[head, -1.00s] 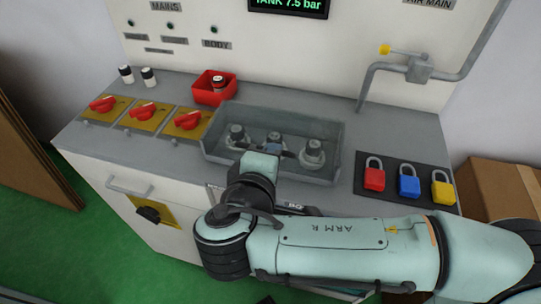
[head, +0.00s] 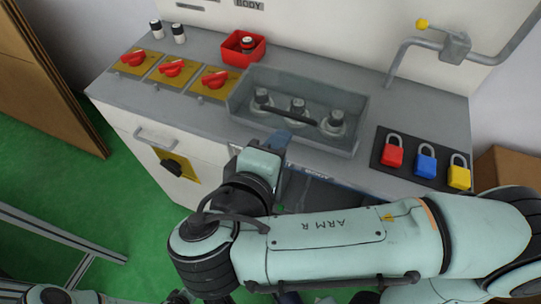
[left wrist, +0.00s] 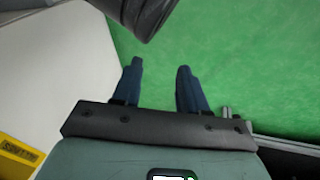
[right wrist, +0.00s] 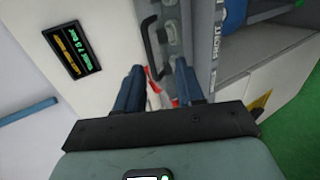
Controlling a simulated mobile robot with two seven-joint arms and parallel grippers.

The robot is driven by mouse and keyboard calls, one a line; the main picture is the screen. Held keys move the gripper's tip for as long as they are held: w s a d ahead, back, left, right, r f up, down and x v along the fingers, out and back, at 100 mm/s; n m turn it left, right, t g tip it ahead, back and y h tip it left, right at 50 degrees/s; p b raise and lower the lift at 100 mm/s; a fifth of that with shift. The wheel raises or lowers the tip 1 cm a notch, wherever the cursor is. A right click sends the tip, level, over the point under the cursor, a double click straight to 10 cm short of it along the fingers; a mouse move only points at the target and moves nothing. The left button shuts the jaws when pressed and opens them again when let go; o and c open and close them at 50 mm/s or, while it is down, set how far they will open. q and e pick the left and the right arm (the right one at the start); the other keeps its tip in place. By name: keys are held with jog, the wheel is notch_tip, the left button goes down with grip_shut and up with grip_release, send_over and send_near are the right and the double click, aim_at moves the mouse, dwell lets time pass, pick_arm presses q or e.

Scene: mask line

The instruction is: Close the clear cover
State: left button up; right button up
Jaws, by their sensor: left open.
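The clear cover (head: 352,107) is a see-through box-like piece on the grey counter, around several grey knobs, with a dark bar handle (head: 285,115) crossing in front of them. I cannot tell whether it is fully down. My right gripper (head: 281,141) is at the counter's front edge, just below the cover's front side. In the right wrist view its two blue fingers (right wrist: 160,85) are apart, with a black handle (right wrist: 151,45) beyond them and nothing clearly held. My left gripper (left wrist: 158,75) is open and empty, low over the green floor beside a white surface.
Red switches on yellow plates (head: 172,69) and a red bin (head: 243,47) stand left of the cover. Red, blue and yellow padlocks (head: 425,164) lie on a dark plate to the right. A grey pipe (head: 403,55) runs behind. A dark opening (head: 325,195) shows below the counter.

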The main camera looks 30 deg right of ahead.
pick_arm(q)
jog(key=shift+s+d+r+p, duration=0.6)
jog(key=shift+s+r+p, duration=0.05)
jog(key=shift+s+r, duration=0.3)
pick_arm(e)
jog(key=v, duration=0.4)
jog(key=shift+s+a+r, duration=0.1)
jog(key=shift+s+a, duration=0.05)
